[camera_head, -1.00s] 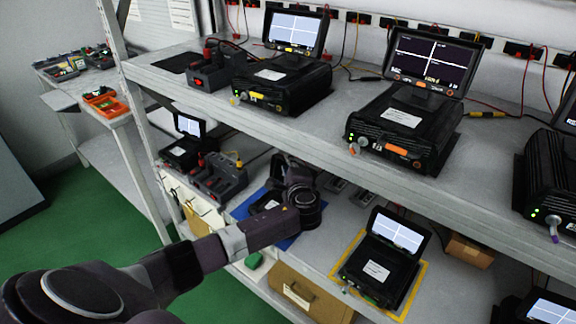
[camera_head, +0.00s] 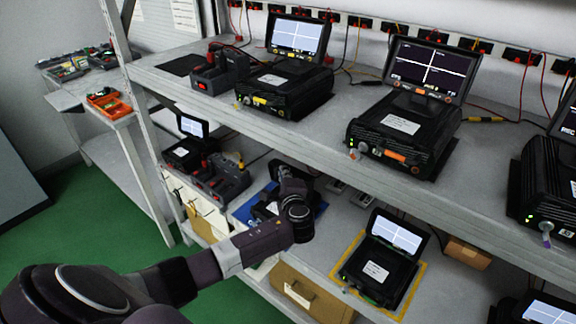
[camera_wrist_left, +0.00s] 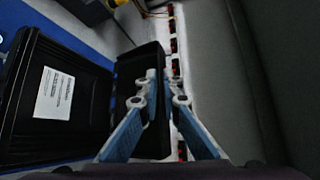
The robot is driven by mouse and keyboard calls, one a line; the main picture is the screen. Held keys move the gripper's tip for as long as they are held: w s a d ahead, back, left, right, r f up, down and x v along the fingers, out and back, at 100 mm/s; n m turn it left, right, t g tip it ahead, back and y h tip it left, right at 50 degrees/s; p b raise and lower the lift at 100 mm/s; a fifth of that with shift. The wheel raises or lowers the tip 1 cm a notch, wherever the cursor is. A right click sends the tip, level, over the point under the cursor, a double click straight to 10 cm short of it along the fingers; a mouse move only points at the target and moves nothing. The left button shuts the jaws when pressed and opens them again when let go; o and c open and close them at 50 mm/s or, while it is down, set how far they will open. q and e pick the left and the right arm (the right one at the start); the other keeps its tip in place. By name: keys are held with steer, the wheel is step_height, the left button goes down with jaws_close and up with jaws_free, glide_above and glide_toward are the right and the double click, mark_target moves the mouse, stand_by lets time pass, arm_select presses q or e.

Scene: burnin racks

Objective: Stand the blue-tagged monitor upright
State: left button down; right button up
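The black monitor (camera_head: 264,210) sits on a blue mat (camera_head: 243,214) on the lower shelf, mostly hidden by my left arm. Its blue tag cannot be made out. In the left wrist view its black body (camera_wrist_left: 85,100) with a white label lies on the left, and a dark panel, seemingly its screen (camera_wrist_left: 140,62), is in the centre. My left gripper (camera_head: 290,178) is over the mat. In the left wrist view, the fingertips of my left gripper (camera_wrist_left: 156,78) are together in front of the dark panel; contact cannot be told. My right gripper is out of view.
The upper shelf (camera_head: 330,115) overhangs the work area. A green-tagged monitor (camera_head: 375,270) with its screen raised stands to the right. Grey dock boxes (camera_head: 222,178) stand to the left. A cardboard box (camera_head: 468,252) is further right.

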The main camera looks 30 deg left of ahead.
arm_select(q)
steer(key=shift+s+f, duration=0.35)
steer(key=shift+f, duration=0.2)
steer(key=c, duration=2.3)
jaws_free()
steer(key=shift+o, duration=0.5)
steer(key=shift+w, duration=0.15)
steer(key=v, duration=1.2)
steer(key=shift+r, duration=0.2)
steer(key=shift+f, duration=0.1)
